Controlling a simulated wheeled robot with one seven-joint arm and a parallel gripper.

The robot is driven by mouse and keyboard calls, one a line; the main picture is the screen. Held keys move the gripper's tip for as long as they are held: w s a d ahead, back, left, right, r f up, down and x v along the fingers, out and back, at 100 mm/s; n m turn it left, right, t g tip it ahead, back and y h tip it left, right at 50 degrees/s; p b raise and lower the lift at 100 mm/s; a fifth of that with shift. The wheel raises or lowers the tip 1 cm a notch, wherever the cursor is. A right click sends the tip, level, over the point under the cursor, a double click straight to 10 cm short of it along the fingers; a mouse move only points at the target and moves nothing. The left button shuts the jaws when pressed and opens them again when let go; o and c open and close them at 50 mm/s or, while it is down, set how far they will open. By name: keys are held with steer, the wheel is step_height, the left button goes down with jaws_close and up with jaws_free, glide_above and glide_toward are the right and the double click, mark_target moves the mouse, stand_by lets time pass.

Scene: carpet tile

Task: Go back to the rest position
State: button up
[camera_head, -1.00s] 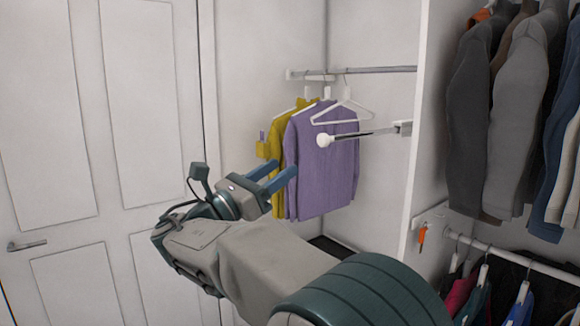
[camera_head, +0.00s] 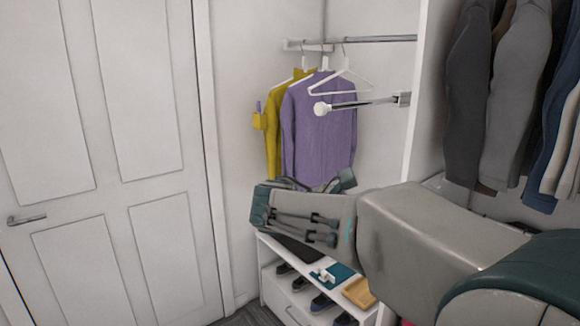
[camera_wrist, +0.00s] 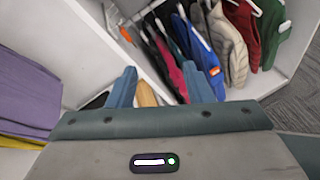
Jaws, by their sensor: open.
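My gripper (camera_wrist: 160,86) shows in the wrist view as two blue fingers set well apart, with nothing held between them. Beyond the fingers are several garments hanging low in the closet. In the head view my folded arm crosses the lower right, and the fingers themselves are hidden or cannot be made out there. A purple sweater (camera_head: 318,130) and a yellow garment (camera_head: 272,140) hang on white hangers from the upper rail (camera_head: 375,39), behind my arm. The purple sweater also fills the left of the wrist view (camera_wrist: 25,95).
A low shelf unit (camera_head: 262,285) holds shoes, a teal item and a wooden tray (camera_head: 359,292) below my arm. A short pull-out rod (camera_head: 360,103) sticks out above. Dark and grey jackets (camera_head: 520,100) hang at right behind a white panel (camera_head: 425,80). A white door (camera_head: 100,150) is at left.

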steer(key=s+d+f+m+g+y, duration=0.3)
steer(key=s+d+f+m+y, duration=0.15)
steer(key=s+f+m, duration=0.35)
steer(key=s+a+f+m+y, duration=0.4)
steer(key=s+f+m+y, duration=0.3)
steer(key=s+f+m, duration=0.2)
steer(key=shift+s+a+f+m+y, duration=0.15)
steer(key=shift+s+f+m+y, duration=0.2)
steer(key=shift+s+m, duration=0.8)
steer(key=shift+s+n, duration=0.2)
steer(key=shift+n, duration=0.05)
